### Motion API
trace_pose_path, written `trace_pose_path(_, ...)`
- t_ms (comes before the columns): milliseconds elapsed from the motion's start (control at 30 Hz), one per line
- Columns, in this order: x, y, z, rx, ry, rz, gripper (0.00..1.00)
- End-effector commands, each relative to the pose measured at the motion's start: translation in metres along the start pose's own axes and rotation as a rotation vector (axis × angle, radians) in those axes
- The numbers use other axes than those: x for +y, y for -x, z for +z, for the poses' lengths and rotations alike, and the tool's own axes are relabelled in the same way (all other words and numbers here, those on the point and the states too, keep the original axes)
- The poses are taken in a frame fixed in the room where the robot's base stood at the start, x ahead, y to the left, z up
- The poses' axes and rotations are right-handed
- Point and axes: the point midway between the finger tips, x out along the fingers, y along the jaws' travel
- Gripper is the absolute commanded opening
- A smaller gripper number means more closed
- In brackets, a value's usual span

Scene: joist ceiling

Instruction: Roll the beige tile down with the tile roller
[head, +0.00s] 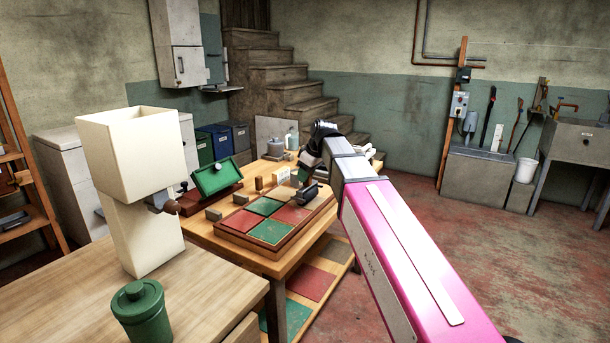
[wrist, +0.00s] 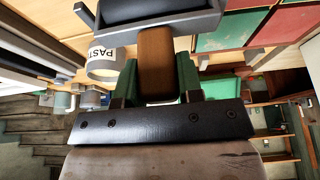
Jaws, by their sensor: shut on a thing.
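My gripper (wrist: 158,82) is shut on the tile roller's brown wooden handle (wrist: 155,50), with a green finger on each side in the wrist view. The roller's dark grey head (wrist: 160,18) is beyond the fingers. In the head view the roller (head: 306,194) is at the right far part of the wooden tile tray (head: 262,251). I cannot tell whether it touches a tile. Red and green tiles lie in the tray.
A white pot marked PASTE (wrist: 103,68) stands near the roller. A green box with its lid raised (head: 217,177) and small wooden blocks stand left of the tray. A cream lamp-like stand (head: 140,160) and green jar (head: 141,312) are on the nearer table. Floor at right is clear.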

Motion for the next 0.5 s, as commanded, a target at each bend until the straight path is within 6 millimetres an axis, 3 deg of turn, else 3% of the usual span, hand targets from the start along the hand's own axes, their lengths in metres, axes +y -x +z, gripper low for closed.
trace_pose_path(500, 0.001, 0.033, -0.015, 0.003, 0.001, 0.001, 0.0)
